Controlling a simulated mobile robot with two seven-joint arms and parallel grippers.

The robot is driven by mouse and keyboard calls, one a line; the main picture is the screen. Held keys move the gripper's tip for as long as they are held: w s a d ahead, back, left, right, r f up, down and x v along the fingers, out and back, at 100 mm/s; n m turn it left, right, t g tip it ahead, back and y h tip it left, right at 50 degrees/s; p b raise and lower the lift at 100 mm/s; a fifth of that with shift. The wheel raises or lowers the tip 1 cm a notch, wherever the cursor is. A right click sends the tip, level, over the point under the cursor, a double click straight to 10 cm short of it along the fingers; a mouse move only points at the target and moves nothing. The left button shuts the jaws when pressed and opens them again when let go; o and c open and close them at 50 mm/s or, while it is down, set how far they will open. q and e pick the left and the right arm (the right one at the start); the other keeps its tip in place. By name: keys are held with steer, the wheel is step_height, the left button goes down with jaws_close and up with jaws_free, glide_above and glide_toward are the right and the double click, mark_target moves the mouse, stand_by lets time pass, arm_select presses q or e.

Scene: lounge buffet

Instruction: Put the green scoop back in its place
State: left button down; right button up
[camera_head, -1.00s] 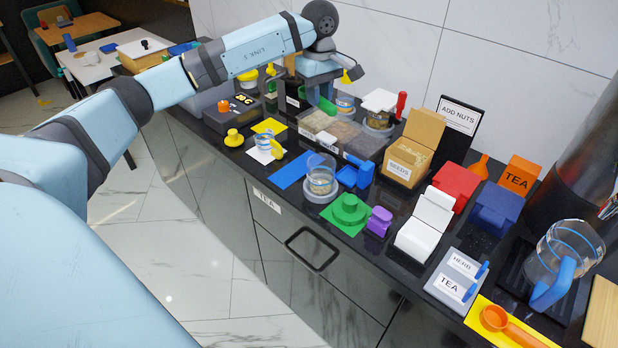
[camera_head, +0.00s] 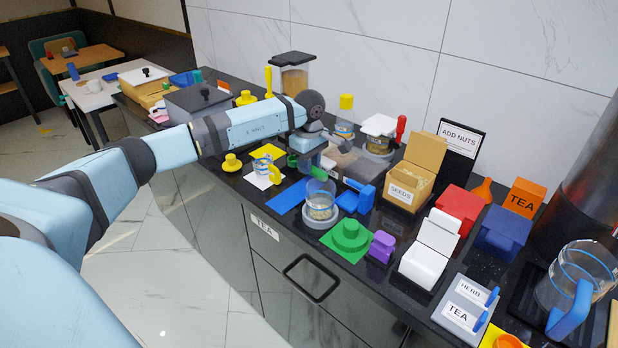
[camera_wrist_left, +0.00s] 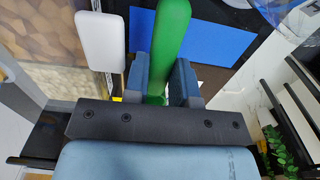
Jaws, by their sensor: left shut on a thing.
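My left gripper (camera_head: 305,163) is shut on the green scoop (camera_head: 318,174), low over the counter in front of the clear bin (camera_head: 345,161). In the left wrist view, the long green handle (camera_wrist_left: 172,40) stands between the two blue-grey fingers (camera_wrist_left: 160,80) and points away from the wrist. The scoop's far end is hidden there, and the arm and gripper hide part of the scoop in the head view. A blue mat (camera_head: 288,198) lies just in front of the gripper and shows beyond the handle in the wrist view (camera_wrist_left: 205,38). My right gripper is out of view.
A glass cup (camera_head: 320,205) and a blue scoop-like piece (camera_head: 356,198) stand right of the blue mat. A glass mug (camera_head: 264,172) stands to its left. The seeds box (camera_head: 402,194) is further right.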

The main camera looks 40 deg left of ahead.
arm_select(q)
step_height(320, 180, down, 5)
steer(key=shift+r, duration=0.2)
steer(key=shift+f, duration=0.1)
steer(key=shift+f, duration=0.1)
steer(key=c, duration=1.2)
jaws_free()
